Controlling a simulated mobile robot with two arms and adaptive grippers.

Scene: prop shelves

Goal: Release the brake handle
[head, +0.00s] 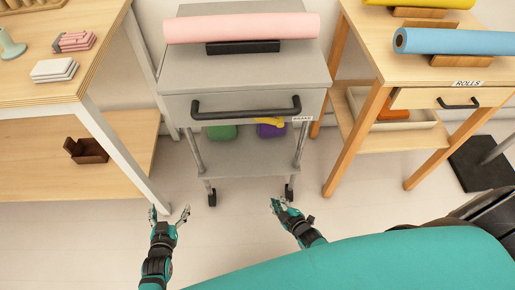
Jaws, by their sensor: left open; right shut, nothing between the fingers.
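A grey cart (187,68) stands in the middle, with a black bar handle (246,110) across its front. A yellow lever (268,122) shows just below the bar, left of a small white label reading "BRAKE" (301,119); I take it for the brake handle. Part of it is hidden behind the cart's front. My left gripper (170,211) is open and empty, low in front of the cart and left of it. My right gripper (279,203) is shut and empty, low near the cart's right front wheel. Both are apart from the lever.
A pink roll (240,28) lies on a black holder on the cart. Green (222,132) and purple (271,131) rolls sit on its lower shelf. A wooden table (75,88) stands left, and a table with a "ROLLS" drawer (440,98) right. Floor between is clear.

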